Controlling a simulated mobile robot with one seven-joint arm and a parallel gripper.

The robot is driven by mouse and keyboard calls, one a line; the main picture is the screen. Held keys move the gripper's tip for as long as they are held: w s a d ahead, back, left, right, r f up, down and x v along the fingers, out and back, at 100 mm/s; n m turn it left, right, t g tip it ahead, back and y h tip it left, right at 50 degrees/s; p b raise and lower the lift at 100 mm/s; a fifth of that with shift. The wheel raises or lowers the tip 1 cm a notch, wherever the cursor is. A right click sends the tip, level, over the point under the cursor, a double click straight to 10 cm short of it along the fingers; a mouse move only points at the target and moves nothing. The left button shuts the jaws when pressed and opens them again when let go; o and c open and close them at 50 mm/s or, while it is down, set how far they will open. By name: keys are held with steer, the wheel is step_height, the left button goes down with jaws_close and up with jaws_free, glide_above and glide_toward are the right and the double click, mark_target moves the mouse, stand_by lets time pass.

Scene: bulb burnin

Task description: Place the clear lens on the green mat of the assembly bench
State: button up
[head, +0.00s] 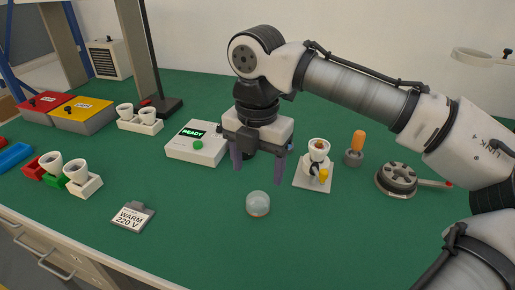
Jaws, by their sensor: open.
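The clear lens (258,201) is a small see-through dome with an orange-red tint low on it. It rests on the green mat (200,240) that covers the bench top, in the front middle. My gripper (258,174) points down above and just behind the lens in the picture. Its two dark fingers are spread apart, and nothing shows between them. The fingers appear clear of the lens, but the exact gap in height and depth cannot be told from this one view.
A white box reading READY (197,145) stands left of my gripper. A white plate with a lamp assembly (318,160), an orange-handled tool (357,146) and a round grey fixture (397,179) stand right. A WARM 220 V sign (132,217) lies front left. The front middle mat is open.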

steer(key=shift+r, duration=1.5)
